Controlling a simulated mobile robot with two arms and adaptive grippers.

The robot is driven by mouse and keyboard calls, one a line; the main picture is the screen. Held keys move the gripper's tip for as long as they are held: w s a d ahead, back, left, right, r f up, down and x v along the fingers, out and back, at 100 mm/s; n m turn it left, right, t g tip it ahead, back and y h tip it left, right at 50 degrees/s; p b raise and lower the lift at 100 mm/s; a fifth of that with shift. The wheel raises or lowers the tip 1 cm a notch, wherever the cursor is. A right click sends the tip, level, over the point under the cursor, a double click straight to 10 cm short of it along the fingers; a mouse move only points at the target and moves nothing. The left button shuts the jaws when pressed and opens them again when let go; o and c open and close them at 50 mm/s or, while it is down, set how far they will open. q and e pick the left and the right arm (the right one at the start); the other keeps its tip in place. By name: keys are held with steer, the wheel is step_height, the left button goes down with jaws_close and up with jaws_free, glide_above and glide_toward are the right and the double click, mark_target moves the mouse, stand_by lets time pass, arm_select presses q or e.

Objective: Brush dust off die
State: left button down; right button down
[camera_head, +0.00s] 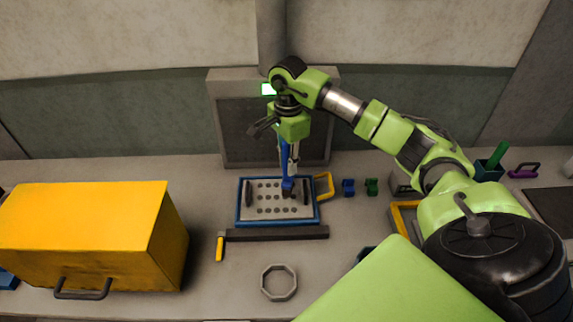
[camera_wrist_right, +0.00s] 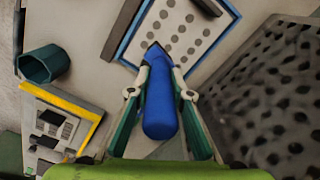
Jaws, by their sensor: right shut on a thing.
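The die (camera_head: 250,209) is a pale plate with rows of dark round holes, inside a blue frame, flat on the bench; it also shows at the top of the right wrist view (camera_wrist_right: 190,20). My right gripper (camera_head: 290,160) points down above the die, shut on the blue handle of the brush (camera_head: 284,153). The brush's dark lower end is over the right part of the plate; I cannot tell whether it touches. In the right wrist view the blue handle (camera_wrist_right: 160,110) sits between both fingers. No dust can be made out. My left gripper is out of view.
A grey perforated panel (camera_head: 240,130) stands behind the die. A dark bar (camera_head: 275,233) lies in front, with a yellow-handled tool (camera_head: 220,247) beside it. A large yellow box (camera_head: 80,235) is at left.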

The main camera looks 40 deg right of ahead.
mark_target(288, 154)
steer(key=shift+s+a+r+p, duration=0.15)
steer(key=shift+r+p, duration=0.5)
steer(key=shift+r, duration=0.85)
